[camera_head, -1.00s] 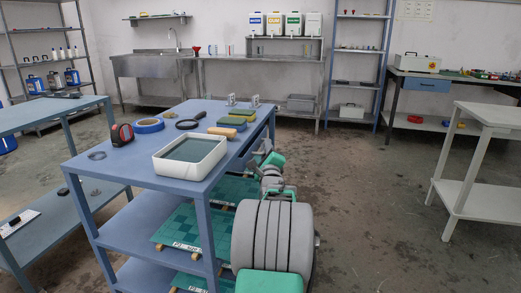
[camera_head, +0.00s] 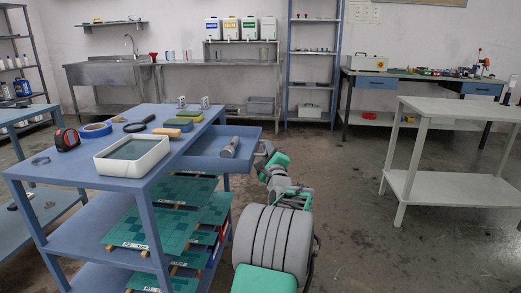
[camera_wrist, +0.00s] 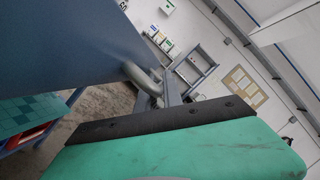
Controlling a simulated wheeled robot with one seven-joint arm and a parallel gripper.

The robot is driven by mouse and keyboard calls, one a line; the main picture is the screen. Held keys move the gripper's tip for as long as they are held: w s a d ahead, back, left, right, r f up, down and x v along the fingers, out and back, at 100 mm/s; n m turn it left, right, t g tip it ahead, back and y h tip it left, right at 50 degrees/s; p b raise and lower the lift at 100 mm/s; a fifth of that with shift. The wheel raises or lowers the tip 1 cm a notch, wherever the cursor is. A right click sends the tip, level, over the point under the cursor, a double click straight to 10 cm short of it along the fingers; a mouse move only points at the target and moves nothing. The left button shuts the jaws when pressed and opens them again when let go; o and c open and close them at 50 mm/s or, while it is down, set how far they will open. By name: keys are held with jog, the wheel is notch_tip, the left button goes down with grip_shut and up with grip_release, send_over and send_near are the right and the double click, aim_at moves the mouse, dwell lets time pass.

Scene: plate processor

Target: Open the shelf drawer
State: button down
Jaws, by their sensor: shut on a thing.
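The shelf drawer (camera_head: 205,163) is a blue drawer under the top of the blue shelf unit (camera_head: 45,184). It is pulled out to the right, and a grey metal cylinder (camera_head: 230,147) lies in it. My gripper (camera_head: 262,149) is at the drawer's outer front and is shut on the drawer handle. In the wrist view the grey curved handle (camera_wrist: 141,77) stands out from the blue drawer front (camera_wrist: 75,45) and runs to the gripper's fingers (camera_wrist: 165,93). The exact grip is partly hidden by the green and black finger part.
Green boards (camera_head: 150,226) lie on lower shelves. A white table (camera_head: 455,109) stands at right; the floor between is clear.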

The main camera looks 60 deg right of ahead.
jog(key=shift+r, duration=0.1)
jog(key=c, duration=1.8)
grip_release()
jog(key=shift+w, duration=0.15)
jog(key=shift+o, duration=0.2)
jog(key=p+v, duration=0.1)
jog(key=v, duration=0.7)
